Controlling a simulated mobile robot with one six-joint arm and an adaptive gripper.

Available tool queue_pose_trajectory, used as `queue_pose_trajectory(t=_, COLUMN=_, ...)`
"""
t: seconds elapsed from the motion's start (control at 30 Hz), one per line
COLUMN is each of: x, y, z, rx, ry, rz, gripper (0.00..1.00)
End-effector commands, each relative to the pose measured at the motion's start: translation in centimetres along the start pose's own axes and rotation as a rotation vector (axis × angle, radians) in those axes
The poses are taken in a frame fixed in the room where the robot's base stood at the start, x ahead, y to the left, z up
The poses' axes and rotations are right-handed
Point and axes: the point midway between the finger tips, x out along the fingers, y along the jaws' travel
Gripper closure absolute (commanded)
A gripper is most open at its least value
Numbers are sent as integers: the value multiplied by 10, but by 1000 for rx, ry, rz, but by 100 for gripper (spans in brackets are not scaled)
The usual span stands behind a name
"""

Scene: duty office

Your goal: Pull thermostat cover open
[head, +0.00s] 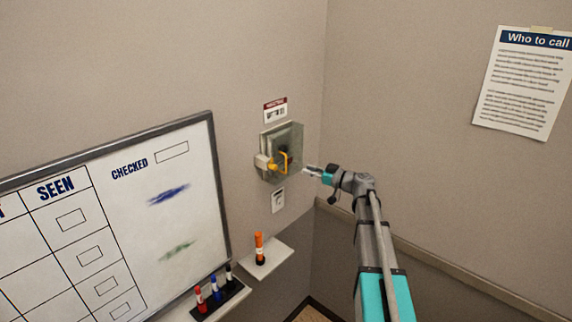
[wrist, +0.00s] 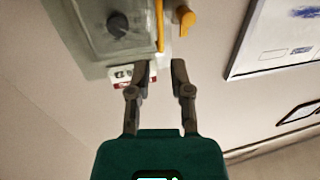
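The thermostat is a grey box with a clear cover (head: 288,137) on the wall right of the whiteboard. In the wrist view the cover (wrist: 92,35) fills the upper left, with a dark round knob (wrist: 118,23) visible behind it. A yellow bar handle (head: 285,162) is on the cover; it also shows in the wrist view (wrist: 160,27). An orange piece (wrist: 185,18) sits beside it. My gripper (head: 309,171) is right of the box. In the wrist view its fingers (wrist: 161,66) are apart with nothing between them, just short of the handle.
A whiteboard (head: 150,215) hangs left of the box. Below is a small shelf (head: 277,255) with an orange marker (head: 259,248), and a tray (head: 220,299) with several markers. Small labels sit above (head: 275,109) and below (head: 278,200) the box. A notice (head: 523,85) hangs on the right wall.

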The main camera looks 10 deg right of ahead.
Motion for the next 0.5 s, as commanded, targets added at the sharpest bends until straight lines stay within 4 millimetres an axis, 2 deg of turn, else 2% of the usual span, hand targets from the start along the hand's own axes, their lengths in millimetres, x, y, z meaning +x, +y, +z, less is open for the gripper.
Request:
queue_pose_trajectory(t=0.2, x=36, y=1, z=0, rx=0, ry=0, rz=-3, gripper=73)
queue_pose_trajectory(t=0.5, x=78, y=1, z=0, rx=0, ry=0, rz=-2, gripper=73)
